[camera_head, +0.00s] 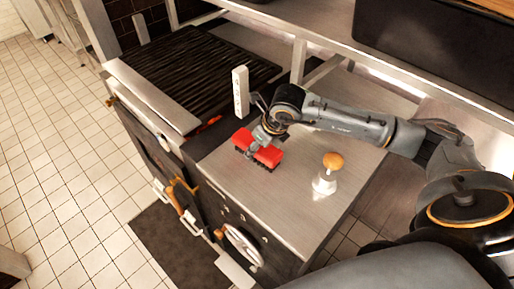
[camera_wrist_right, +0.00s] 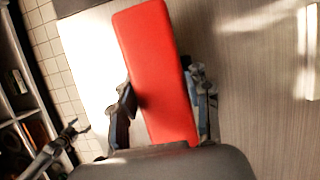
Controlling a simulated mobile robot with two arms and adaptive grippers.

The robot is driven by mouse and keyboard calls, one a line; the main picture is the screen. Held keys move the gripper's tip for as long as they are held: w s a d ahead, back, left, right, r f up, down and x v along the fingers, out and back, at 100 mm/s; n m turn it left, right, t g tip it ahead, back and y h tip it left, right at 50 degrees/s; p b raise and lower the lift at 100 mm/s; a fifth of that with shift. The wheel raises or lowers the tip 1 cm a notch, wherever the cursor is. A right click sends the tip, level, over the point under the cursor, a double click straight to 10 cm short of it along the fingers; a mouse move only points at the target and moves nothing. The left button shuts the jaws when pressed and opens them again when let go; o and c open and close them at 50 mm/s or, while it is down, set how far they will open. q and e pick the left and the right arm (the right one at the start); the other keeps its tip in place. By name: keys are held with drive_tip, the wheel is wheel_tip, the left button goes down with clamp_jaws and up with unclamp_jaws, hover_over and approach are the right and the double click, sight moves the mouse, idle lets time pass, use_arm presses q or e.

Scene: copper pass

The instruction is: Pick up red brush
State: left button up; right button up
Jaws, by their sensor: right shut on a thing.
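The red brush (camera_head: 268,156) is at the front left of the steel counter, its dark bristles facing down. In the head view I cannot tell whether it touches the counter. My right gripper (camera_head: 258,142) is over its middle, with the fingers on either side of it. The right wrist view shows the red block of the brush (camera_wrist_right: 158,60) between the two fingers of my right gripper (camera_wrist_right: 163,112), shut on it. The lower end of the brush is hidden by the gripper body in that view.
A white upright block (camera_head: 240,92) stands behind the brush by the black grill (camera_head: 190,65). A shelf (camera_head: 300,35) runs above the counter's back.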

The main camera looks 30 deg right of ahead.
drive_tip(key=shift+r, duration=0.3)
drive_tip(key=shift+s+r+b, duration=0.2)
drive_tip(key=shift+r+b, duration=0.75)
drive_tip(key=shift+r, duration=0.3)
drive_tip(key=s+r, duration=0.1)
drive_tip(key=s+r+b, duration=0.1)
drive_tip(key=r, duration=0.1)
drive_tip(key=s+r, duration=0.2)
drive_tip(key=shift+a+b, duration=0.3)
drive_tip(key=shift+a, duration=0.1)
drive_tip(key=s+a+r+b, duration=0.1)
drive_tip(key=s+r+b, duration=0.2)
drive_tip(key=s, duration=0.6)
drive_tip(key=shift+s+a+r, duration=0.2)
drive_tip(key=shift+a+r, duration=0.2)
drive_tip(key=shift+r, duration=0.4)
drive_tip(key=o, duration=0.7)
drive_tip(key=c, duration=0.5)
